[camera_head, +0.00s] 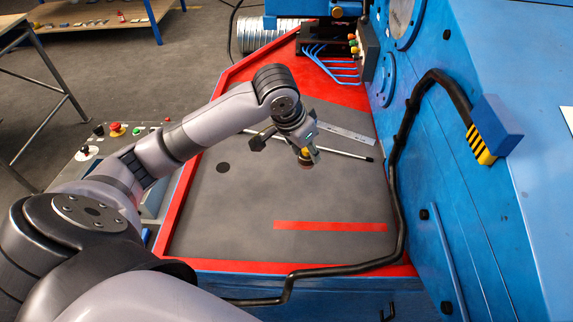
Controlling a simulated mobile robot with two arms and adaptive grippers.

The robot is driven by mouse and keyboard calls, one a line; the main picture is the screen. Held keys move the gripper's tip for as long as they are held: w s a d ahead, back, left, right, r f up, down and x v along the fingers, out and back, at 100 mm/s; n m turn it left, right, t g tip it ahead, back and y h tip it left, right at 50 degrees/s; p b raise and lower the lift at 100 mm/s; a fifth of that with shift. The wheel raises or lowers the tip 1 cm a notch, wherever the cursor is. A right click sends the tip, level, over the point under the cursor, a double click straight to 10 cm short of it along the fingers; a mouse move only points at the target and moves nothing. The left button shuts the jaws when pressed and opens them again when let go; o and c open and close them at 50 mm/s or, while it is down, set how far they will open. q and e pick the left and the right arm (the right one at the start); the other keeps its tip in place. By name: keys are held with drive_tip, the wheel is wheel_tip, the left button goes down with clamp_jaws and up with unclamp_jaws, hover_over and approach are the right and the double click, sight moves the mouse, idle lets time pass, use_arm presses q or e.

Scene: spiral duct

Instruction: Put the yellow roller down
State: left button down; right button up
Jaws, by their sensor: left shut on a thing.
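My left gripper (304,149) reaches in over the grey tabletop (240,220) of the blue machine. It is shut on a small yellow and brownish roller (306,159), which hangs below the fingers. The roller is small in view and partly covered by the gripper. I cannot tell whether its lower end touches the tabletop. My right gripper is not in view.
A metal ruler (346,132) and a thin rod (345,154) lie near the gripper. A red stripe (330,226) and dark round spot (222,168) mark the tabletop. A black cable (397,190) runs along the right. The front left tabletop is clear.

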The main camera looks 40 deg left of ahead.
use_arm(q)
drive_tip(key=a+r, duration=0.6)
wheel_tip(320, 180, down, 16)
drive_tip(key=shift+w+d+f, duration=0.1)
drive_tip(key=shift+w+f, duration=0.05)
drive_tip(key=shift+f, duration=0.1)
wheel_tip(320, 180, down, 3)
drive_tip(key=shift+r, duration=0.2)
drive_tip(key=shift+f, duration=0.5)
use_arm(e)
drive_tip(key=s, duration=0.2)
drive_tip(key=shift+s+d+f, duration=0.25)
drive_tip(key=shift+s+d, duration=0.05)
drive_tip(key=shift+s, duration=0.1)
